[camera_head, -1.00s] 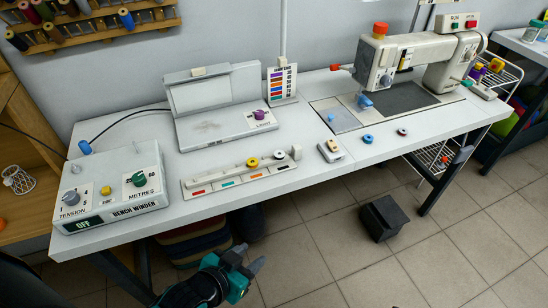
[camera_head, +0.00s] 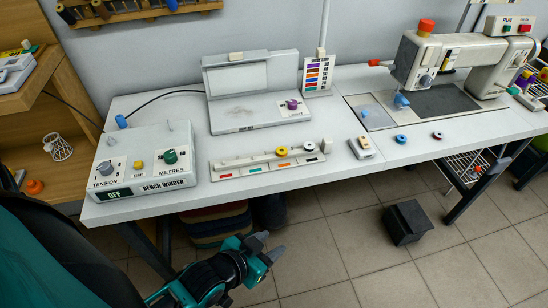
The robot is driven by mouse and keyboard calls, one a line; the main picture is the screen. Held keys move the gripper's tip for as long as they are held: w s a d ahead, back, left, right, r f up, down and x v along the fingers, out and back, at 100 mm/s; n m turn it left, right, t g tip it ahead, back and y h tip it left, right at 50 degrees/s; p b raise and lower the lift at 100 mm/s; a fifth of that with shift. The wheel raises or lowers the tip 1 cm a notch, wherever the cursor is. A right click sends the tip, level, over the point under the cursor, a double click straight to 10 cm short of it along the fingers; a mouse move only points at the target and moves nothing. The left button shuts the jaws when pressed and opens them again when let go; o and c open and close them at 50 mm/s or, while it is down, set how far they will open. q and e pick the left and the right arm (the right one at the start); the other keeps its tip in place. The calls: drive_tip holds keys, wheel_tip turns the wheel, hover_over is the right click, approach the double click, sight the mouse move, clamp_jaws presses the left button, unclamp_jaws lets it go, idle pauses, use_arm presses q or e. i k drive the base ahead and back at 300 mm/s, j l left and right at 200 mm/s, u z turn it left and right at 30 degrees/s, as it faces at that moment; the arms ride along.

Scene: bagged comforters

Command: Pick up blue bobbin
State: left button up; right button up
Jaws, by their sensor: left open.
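The blue bobbin (camera_head: 401,139) lies on the white table top, in front of the sewing machine (camera_head: 427,58). A small dark-red bobbin (camera_head: 437,135) lies to its right. My left gripper (camera_head: 272,246) is open and empty. It is low in the picture, in front of the table's front edge, well to the left of the blue bobbin and apart from it. My right gripper is out of view.
A rack (camera_head: 262,165) holding a yellow bobbin (camera_head: 282,151) and a pale one stands mid-table. The bench winder (camera_head: 146,175) is at the left end. A black bin (camera_head: 407,222) stands on the floor.

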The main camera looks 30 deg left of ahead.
sight(402, 139)
drive_tip(key=i+l, duration=0.15)
drive_tip(key=l, duration=0.15)
drive_tip(key=i+l, duration=0.15)
drive_tip(key=l, duration=0.2)
drive_tip(key=i+l, duration=0.1)
drive_tip(key=l, duration=0.2)
drive_tip(key=i+l+u, duration=0.1)
drive_tip(key=l, duration=0.15)
drive_tip(key=i+l+u, duration=0.1)
drive_tip(key=l, duration=0.2)
drive_tip(key=i+l+u, duration=0.15)
drive_tip(key=k+l, duration=0.05)
drive_tip(key=l, duration=0.05)
